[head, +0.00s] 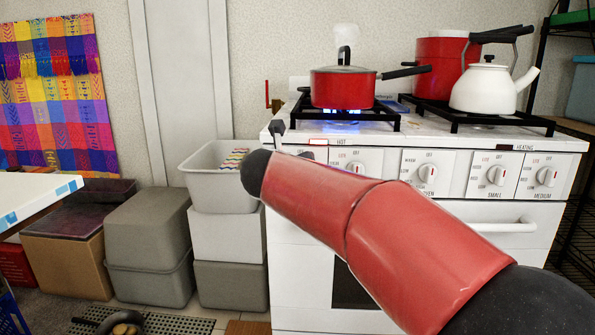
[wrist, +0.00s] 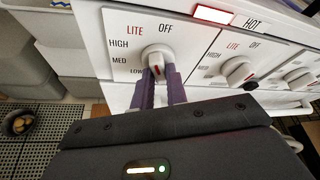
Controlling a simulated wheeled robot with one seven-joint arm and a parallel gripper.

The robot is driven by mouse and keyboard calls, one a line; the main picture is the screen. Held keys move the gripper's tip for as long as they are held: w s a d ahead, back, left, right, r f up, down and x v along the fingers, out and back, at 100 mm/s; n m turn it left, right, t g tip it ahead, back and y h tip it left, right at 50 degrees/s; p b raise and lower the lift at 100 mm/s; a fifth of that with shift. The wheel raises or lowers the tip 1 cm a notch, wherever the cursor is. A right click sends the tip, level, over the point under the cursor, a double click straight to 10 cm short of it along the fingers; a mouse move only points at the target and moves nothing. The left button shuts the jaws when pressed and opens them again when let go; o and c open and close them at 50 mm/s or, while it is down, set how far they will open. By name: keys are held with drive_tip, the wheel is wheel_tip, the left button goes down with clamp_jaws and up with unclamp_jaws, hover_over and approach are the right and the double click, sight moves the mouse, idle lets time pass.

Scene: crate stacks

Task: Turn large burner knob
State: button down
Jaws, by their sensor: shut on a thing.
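A round white burner knob (wrist: 153,56) is on the stove's front panel, at the left end in the wrist view. LITE, OFF, HIGH, MED and LOW are printed around it. Its red mark points down in the picture, to the right of LOW. My gripper (wrist: 158,82) has its two purple fingers shut on the knob. The label naming this knob's burner is hidden. In the head view my red arm covers the left end of the panel and hides the gripped knob and most of my gripper.
A second knob (wrist: 238,71) sits close to the right of my gripper. A red pan (head: 342,90) stands over a blue flame. A white kettle (head: 487,89) and red pot are at the right. The oven handle (head: 493,226) sticks out below. Grey bins (head: 228,235) stand left.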

drive_tip(key=m+y, duration=0.2)
drive_tip(key=m, duration=0.1)
drive_tip(key=shift+d+f+y+p, duration=0.1)
drive_tip(key=shift+y+p, duration=0.2)
drive_tip(key=shift+p, duration=0.1)
drive_tip(key=shift+m, duration=0.3)
drive_tip(key=c, duration=1.4)
unclamp_jaws()
drive_tip(key=v, duration=0.8)
drive_tip(key=shift+p, duration=0.35)
